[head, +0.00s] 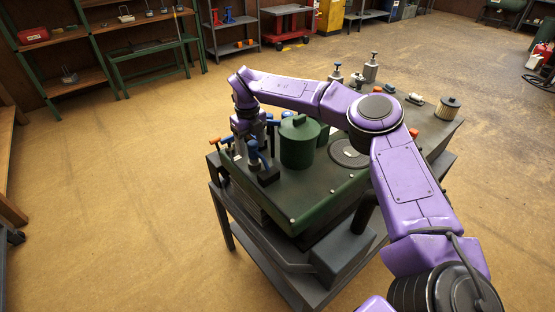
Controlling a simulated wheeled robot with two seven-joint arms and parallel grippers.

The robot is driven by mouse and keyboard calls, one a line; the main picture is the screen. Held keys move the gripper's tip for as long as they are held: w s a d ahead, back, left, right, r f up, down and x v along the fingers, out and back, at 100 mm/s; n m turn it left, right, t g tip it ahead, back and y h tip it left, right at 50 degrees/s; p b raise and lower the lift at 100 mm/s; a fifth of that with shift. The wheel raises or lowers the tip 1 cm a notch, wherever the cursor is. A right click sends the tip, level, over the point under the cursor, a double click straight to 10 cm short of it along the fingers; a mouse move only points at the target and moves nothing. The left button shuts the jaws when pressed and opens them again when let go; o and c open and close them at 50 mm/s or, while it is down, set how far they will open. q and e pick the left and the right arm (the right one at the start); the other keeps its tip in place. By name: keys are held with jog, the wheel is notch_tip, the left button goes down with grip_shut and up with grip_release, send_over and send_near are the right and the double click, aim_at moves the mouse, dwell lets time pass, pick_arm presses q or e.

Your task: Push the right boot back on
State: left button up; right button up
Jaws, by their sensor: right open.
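My right arm reaches in from the right and bends down over the far left part of a dark green engine deck (320,200). My right gripper (258,155) points down there and is open. A blue part (252,152) shows right at its fingers; I cannot tell whether they touch it. The right boot cannot be told apart for sure at this size, and the gripper partly hides this spot. My left gripper is not in view.
A green canister (299,142) stands just right of my right gripper, close to it. A round dark cover (350,153) lies behind my arm. The floor (120,200) left of the cart is free.

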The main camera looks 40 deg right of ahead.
notch_tip(320, 180, up, 6)
jog(key=p, duration=0.4)
jog(key=shift+r, duration=0.25)
